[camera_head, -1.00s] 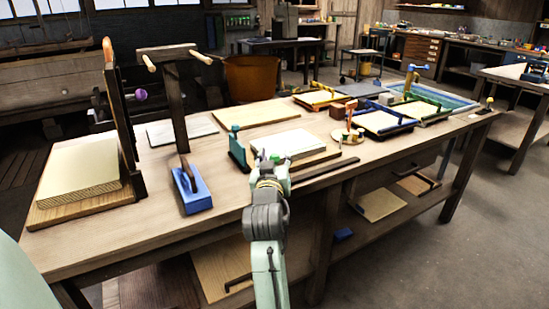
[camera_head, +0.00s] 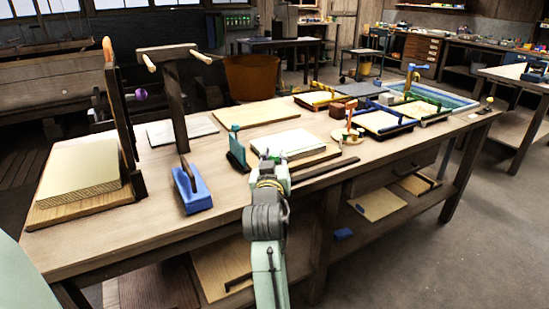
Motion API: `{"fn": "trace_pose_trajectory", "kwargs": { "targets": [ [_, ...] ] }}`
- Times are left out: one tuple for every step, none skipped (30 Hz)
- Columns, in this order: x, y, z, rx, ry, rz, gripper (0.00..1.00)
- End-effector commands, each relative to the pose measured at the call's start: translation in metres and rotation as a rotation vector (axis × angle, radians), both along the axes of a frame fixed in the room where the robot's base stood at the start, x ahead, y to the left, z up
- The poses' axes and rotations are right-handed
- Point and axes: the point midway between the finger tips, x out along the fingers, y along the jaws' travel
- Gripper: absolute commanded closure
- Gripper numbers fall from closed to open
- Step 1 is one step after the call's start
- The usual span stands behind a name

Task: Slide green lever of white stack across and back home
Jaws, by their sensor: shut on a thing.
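The white stack (camera_head: 289,141) lies flat on a wooden board (camera_head: 318,159) in the middle of the bench. A green upright piece (camera_head: 236,150) stands at the stack's left side. My gripper (camera_head: 272,163) is low at the stack's near left corner. It is shut on a small green part, which looks like the green lever (camera_head: 277,158). The wrist and fingers hide most of this part, so its full shape and exact place cannot be told.
A dark flat bar (camera_head: 326,171) lies right of my gripper along the bench (camera_head: 390,155). A blue block (camera_head: 193,190) and a dark post (camera_head: 176,105) stand to the left. A round stand with an orange upright (camera_head: 350,128) and several trays are to the right.

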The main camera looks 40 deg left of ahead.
Motion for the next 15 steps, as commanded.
{"fn": "trace_pose_trajectory", "kwargs": {
  "targets": [
    [0.0,0.0,0.0,-0.001,0.001,0.0,1.0],
    [0.0,0.0,0.0,-0.001,0.001,0.0,1.0],
    [0.002,-0.001,0.0,0.0,0.001,-0.001,1.0],
    [0.003,-0.001,0.0,0.0,0.001,-0.001,1.0],
    [0.005,-0.002,0.0,0.0,0.001,-0.001,1.0],
    [0.008,-0.004,0.0,0.0,0.0,-0.002,1.0],
    [0.011,-0.005,0.0,-0.001,0.001,-0.003,1.0],
    [0.015,-0.007,0.0,-0.001,0.002,-0.004,1.0],
    [0.022,-0.01,0.0,-0.001,0.003,-0.005,1.0],
    [0.027,-0.012,0.001,-0.001,0.002,-0.005,1.0],
    [0.033,-0.015,0.001,0.0,0.001,-0.005,1.0],
    [0.042,-0.019,0.001,-0.001,0.003,-0.008,1.0],
    [0.05,-0.022,0.002,0.0,0.002,-0.007,1.0],
    [0.058,-0.026,0.002,0.0,0.002,-0.007,1.0],
    [0.069,-0.031,0.001,0.0,0.003,-0.009,1.0]
  ]
}}
